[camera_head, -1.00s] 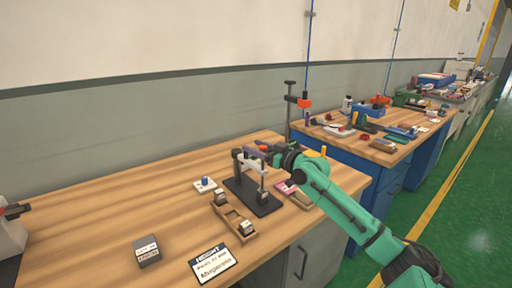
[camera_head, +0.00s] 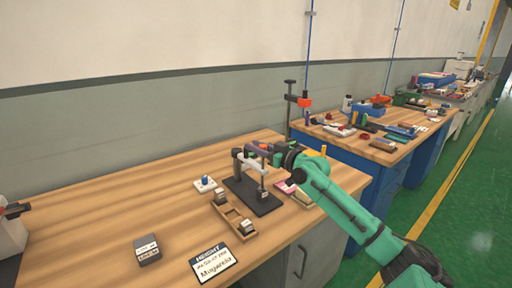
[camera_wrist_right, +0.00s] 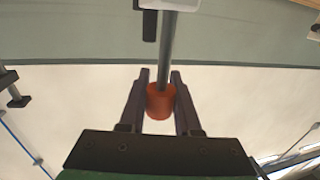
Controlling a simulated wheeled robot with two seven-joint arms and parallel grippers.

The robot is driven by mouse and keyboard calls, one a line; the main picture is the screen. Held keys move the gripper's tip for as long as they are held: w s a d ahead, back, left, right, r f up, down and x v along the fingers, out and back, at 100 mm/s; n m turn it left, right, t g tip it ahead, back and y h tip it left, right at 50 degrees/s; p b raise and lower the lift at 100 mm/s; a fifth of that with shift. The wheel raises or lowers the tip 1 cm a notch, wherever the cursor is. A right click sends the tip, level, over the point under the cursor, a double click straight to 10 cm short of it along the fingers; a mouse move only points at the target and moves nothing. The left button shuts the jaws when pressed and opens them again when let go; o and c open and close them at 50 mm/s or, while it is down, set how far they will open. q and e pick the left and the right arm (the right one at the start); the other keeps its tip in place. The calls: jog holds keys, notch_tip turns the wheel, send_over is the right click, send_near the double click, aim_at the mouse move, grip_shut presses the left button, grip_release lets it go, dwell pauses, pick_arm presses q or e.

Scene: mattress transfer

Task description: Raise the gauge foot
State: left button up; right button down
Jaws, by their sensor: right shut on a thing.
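The height gauge stands on a dark base plate (camera_head: 240,188) on the near wooden bench, with a pale upper arm and a thin vertical spindle. Its foot (camera_head: 262,194) is small in the head view, and I cannot tell its exact gap to the plate. My right gripper (camera_head: 268,148) reaches in from the right at the top of the gauge. In the right wrist view, its two fingers are on either side of an orange-red knob (camera_wrist_right: 160,101) on a grey rod (camera_wrist_right: 168,50), shut on it. My left gripper is not in view.
A wooden tray (camera_head: 233,221) with small dark blocks is in front of the gauge. A white plate with a blue knob (camera_head: 205,184), a dark block (camera_head: 147,250) and a HEIGHT card (camera_head: 213,263) lie nearby. The bench's left part is mostly clear.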

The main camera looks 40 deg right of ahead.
aim_at(256, 166)
dwell(0.6)
notch_tip(256, 166, up, 3)
jog(key=shift+f+p, duration=0.15)
jog(key=shift+p, duration=0.5)
jog(key=shift+d+r, duration=0.1)
jog(key=shift+r, duration=0.25)
jog(key=c, duration=0.6)
grip_release()
jog(key=shift+f, duration=0.1)
